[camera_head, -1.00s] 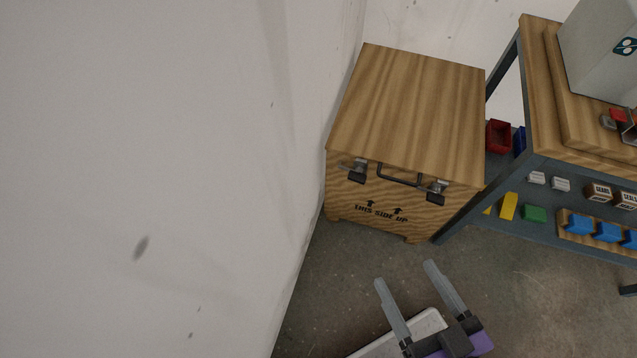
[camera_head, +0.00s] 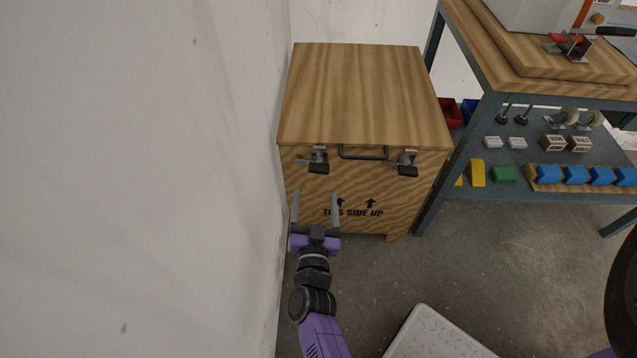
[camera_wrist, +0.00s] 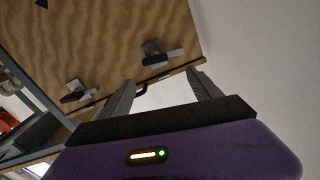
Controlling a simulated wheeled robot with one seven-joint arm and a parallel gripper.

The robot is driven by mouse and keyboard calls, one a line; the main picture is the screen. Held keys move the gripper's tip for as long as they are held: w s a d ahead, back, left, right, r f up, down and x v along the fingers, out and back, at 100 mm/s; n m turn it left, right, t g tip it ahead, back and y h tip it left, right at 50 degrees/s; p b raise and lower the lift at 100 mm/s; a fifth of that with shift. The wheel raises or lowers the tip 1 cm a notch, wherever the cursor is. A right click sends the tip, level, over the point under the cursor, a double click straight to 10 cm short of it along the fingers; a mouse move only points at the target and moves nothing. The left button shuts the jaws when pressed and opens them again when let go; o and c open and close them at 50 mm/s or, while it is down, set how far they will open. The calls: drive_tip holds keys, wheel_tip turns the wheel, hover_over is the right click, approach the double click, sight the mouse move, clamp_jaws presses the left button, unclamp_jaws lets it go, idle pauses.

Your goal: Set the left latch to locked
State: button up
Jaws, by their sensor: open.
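A wooden crate (camera_head: 352,98) stands by the white wall, with two metal latches with black handles on its front near the lid edge. The left latch (camera_head: 319,160) sits left of a dark carrying handle (camera_head: 363,153); the right latch (camera_head: 405,163) sits right of it. My gripper (camera_head: 315,205) is open and empty in front of the crate's left front, below the left latch in the head view. In the wrist view my gripper (camera_wrist: 160,92) points toward the crate's front. Both latches show there, one (camera_wrist: 160,54) near the fingers and one (camera_wrist: 79,92) farther left. Neither is between the fingers.
The white wall (camera_head: 140,180) runs close along the left of the crate and my gripper. A metal-framed workbench (camera_head: 480,110) with bins and coloured blocks stands at the right. The grey floor (camera_head: 500,245) before it is open.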

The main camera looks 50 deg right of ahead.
sight(319, 172)
drive_tip(key=shift+s+d+f+b+x, duration=0.1)
drive_tip(key=shift+b+x, duration=0.15)
drive_tip(key=shift+x, duration=1.25)
drive_tip(key=shift+s+d+f+b+x, duration=0.1)
drive_tip(key=shift+b+x, duration=0.15)
drive_tip(key=shift+x, duration=1.2)
drive_tip(key=shift+s+d+f+b+x, duration=0.1)
drive_tip(key=shift+b+x, duration=0.15)
drive_tip(key=shift+x, duration=1.25)
drive_tip(key=c, duration=1.4)
